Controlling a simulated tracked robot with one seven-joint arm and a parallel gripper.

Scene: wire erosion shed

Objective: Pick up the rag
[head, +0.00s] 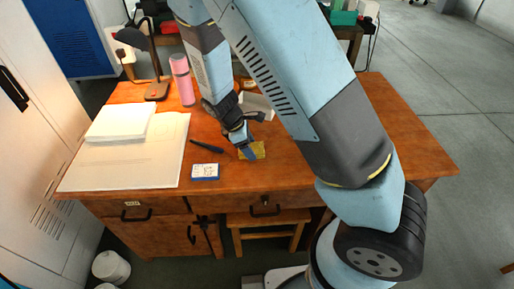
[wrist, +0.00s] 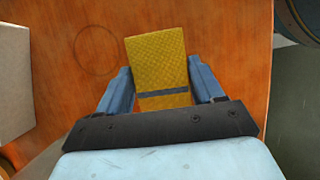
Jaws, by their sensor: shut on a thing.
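The rag is a yellow textured cloth with a dark band across it. In the wrist view, the rag (wrist: 158,62) lies between the two blue fingers of my gripper (wrist: 160,88). In the head view, the rag (head: 257,151) is at the front middle of the wooden desk, under my gripper (head: 247,146). My gripper is shut on the rag. My fingers and arm hide part of the rag in the head view. I cannot tell whether it is lifted off the desk.
On the desk (head: 330,155) a dark pen (head: 207,146) and a small blue-and-white box (head: 205,172) lie left of the rag. Papers (head: 125,150), a black lamp (head: 156,90) and a pink bottle (head: 182,80) stand farther left. The desk's right part looks clear beyond my arm.

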